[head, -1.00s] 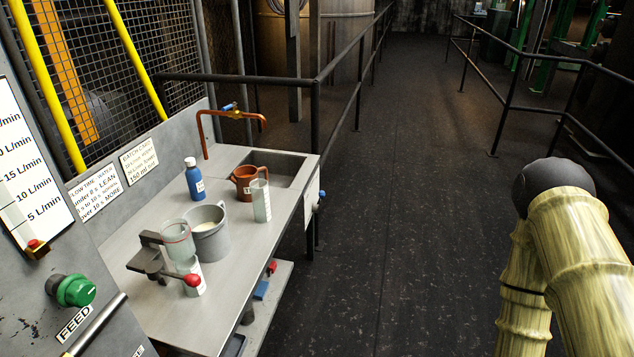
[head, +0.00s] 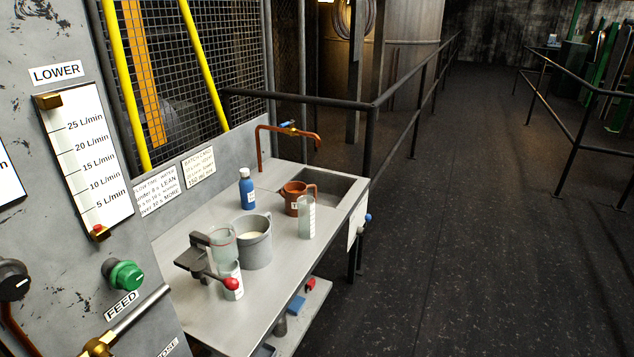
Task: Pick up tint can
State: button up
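A brown can (head: 294,203) with a handle and a small white label starting with what looks like a T stands on the grey bench near the sink; I take it to be the tint can. It is upright. A clear cylinder (head: 307,219) with a white label stands just in front of it, overlapping its right side in the picture. A blue bottle (head: 247,191) with a white cap stands to its left. My gripper is not in view.
The bench (head: 198,320) also holds a grey pot (head: 256,246) with pale contents and a clamp stand with a red knob (head: 232,284). A copper tap (head: 259,150) rises behind the sink (head: 335,190). A black railing (head: 300,101) runs behind; dark floor (head: 450,230) is free at right.

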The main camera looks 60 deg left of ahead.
aim_at(293, 189)
jog(key=z, duration=0.05)
jog(key=i, duration=1.15)
jog(key=u, duration=3.6)
